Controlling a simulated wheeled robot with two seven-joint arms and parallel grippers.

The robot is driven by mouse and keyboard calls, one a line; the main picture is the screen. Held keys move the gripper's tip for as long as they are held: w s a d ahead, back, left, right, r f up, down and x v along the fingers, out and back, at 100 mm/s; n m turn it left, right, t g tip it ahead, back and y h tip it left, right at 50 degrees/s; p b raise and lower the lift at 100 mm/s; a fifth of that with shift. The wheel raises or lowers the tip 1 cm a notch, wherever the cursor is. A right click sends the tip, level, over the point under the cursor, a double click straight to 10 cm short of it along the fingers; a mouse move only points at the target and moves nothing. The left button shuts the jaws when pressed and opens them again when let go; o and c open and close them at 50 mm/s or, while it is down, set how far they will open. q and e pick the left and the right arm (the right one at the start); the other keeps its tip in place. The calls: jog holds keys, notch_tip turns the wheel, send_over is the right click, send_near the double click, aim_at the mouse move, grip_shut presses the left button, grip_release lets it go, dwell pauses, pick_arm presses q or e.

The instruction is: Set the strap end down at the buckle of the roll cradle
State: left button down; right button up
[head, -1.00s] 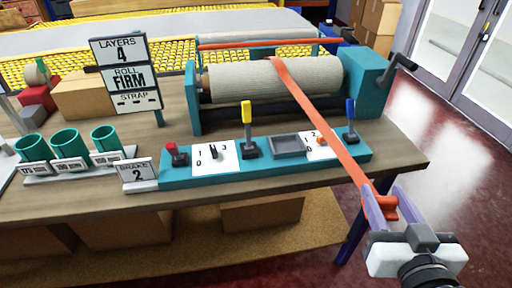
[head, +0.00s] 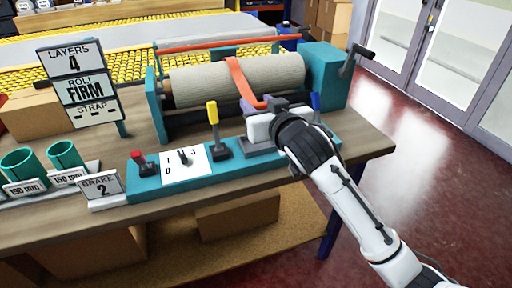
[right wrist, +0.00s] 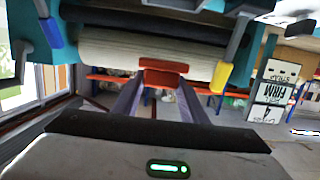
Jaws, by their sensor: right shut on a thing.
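The orange strap (head: 240,80) passes over the front of the beige roll (head: 198,84) in the teal roll cradle (head: 326,75). My right gripper (head: 266,103) is shut on the strap end, just in front of the roll and above the control panel. In the right wrist view the orange strap end (right wrist: 163,70) sits between the two fingertips, with the roll (right wrist: 115,45) beyond it. I cannot make out the buckle; my gripper and arm cover part of the cradle's front. My left gripper is not in view.
The teal control panel (head: 140,192) carries a red lever (head: 140,160), a yellow lever (head: 213,115) and a blue lever (head: 316,102). A crank handle (head: 357,55) juts out right of the cradle. Signs (head: 80,75) and green cups (head: 64,155) stand left.

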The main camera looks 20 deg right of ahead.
jog(key=shift+w+r, duration=0.1)
jog(key=shift+w, duration=0.35)
notch_tip(320, 180, down, 9)
jog(key=shift+f+b, duration=0.2)
jog(key=shift+b, duration=0.7)
jog(key=shift+f, duration=0.15)
jog(key=o, duration=1.1)
